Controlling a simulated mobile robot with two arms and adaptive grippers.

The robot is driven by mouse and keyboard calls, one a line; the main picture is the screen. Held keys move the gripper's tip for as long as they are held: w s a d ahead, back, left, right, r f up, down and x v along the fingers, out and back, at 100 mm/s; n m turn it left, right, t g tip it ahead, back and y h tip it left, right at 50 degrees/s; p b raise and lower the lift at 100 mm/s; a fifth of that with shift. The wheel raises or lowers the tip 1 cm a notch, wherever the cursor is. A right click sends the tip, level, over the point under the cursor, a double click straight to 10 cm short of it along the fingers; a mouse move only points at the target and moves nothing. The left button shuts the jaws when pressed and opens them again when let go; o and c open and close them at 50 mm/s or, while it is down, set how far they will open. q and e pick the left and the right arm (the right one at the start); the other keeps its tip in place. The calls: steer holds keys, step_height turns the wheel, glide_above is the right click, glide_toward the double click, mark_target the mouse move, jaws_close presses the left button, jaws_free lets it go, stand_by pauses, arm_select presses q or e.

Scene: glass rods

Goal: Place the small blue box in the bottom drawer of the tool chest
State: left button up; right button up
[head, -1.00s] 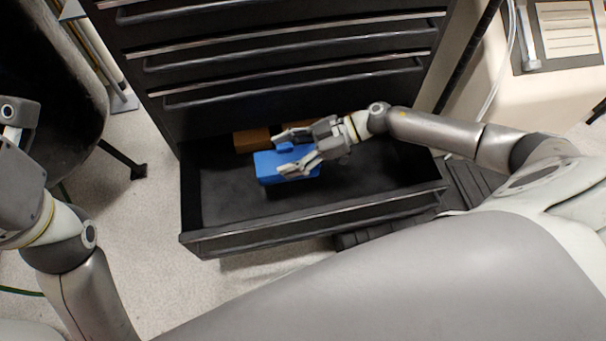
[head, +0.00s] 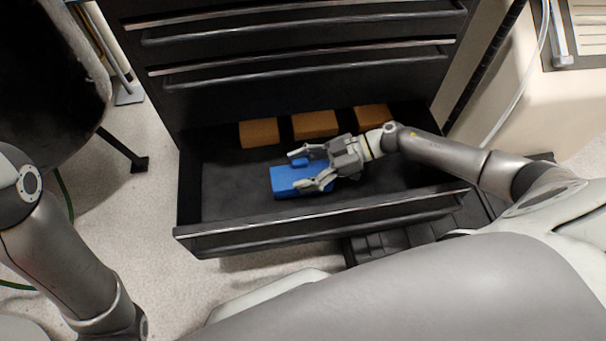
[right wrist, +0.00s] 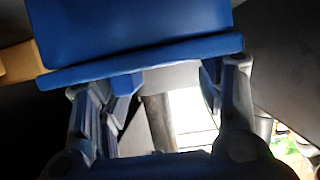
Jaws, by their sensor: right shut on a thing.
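The small blue box (head: 284,181) is inside the open bottom drawer (head: 320,213) of the black tool chest (head: 290,97), near the drawer's middle. My right gripper (head: 301,170) reaches in from the right and is shut on the box, with its fingers over the box's right part. In the right wrist view the blue box (right wrist: 130,28) fills the top, against the fingers of my right gripper (right wrist: 160,82). I cannot tell whether the box touches the drawer floor. My left arm shows at the left edge, but its gripper is out of view.
Three orange-brown blocks, left (head: 259,133), middle (head: 315,124) and right (head: 371,117), lie along the back of the drawer. The drawer's left part is bare. The upper drawers are shut. A dark rounded object (head: 45,70) stands at the left.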

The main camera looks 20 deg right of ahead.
steer(key=shift+f, duration=0.3)
steer(key=shift+f, duration=0.2)
steer(key=o, duration=1.4)
